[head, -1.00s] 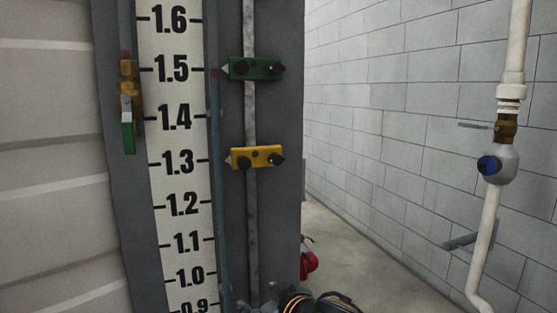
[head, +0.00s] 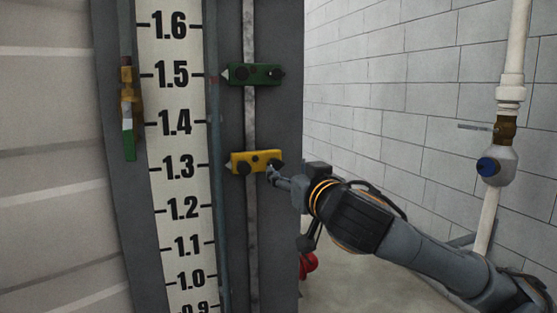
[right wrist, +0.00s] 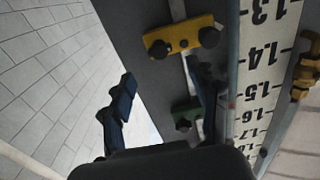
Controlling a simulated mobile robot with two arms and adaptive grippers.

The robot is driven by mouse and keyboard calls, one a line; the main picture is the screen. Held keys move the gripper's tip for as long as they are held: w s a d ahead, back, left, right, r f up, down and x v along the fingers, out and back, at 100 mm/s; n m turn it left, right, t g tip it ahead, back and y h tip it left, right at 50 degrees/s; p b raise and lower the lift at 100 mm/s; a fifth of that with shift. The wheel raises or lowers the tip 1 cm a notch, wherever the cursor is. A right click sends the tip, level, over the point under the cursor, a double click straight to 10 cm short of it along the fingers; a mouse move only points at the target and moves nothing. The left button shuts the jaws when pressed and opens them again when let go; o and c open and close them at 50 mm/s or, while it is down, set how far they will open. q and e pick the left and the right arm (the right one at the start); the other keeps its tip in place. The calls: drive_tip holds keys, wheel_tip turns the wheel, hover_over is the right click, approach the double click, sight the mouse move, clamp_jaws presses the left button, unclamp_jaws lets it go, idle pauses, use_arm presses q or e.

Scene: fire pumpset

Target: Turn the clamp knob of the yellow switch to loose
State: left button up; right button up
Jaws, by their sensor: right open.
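The yellow switch (head: 262,155) is mounted on a vertical rail beside the ruler, near the 1.3 mark, with a dark knob low at each end. It also shows at the top of the right wrist view (right wrist: 183,32), which is turned upside down. I cannot tell which knob is the clamp knob or how it is set. My right gripper (head: 273,175) is at the switch's right knob in the head view, partly covering it; contact is unclear. Its two fingers (right wrist: 164,78) are spread with nothing between them in the wrist view. My left gripper is not in view.
A green switch (head: 258,74) sits higher on the same rail near 1.5. The ruler board (head: 180,140) and a brass valve with a green handle (head: 129,143) are to the left. A white pipe (head: 514,60) with a blue-knobbed valve stands before the block wall at right.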

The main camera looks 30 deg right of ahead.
sight(277, 164)
drive_tip(key=p+x, duration=0.1)
drive_tip(key=x, duration=0.6)
drive_tip(key=shift+w+p, duration=0.15)
drive_tip(key=shift+p, duration=0.15)
drive_tip(key=c, duration=1.2)
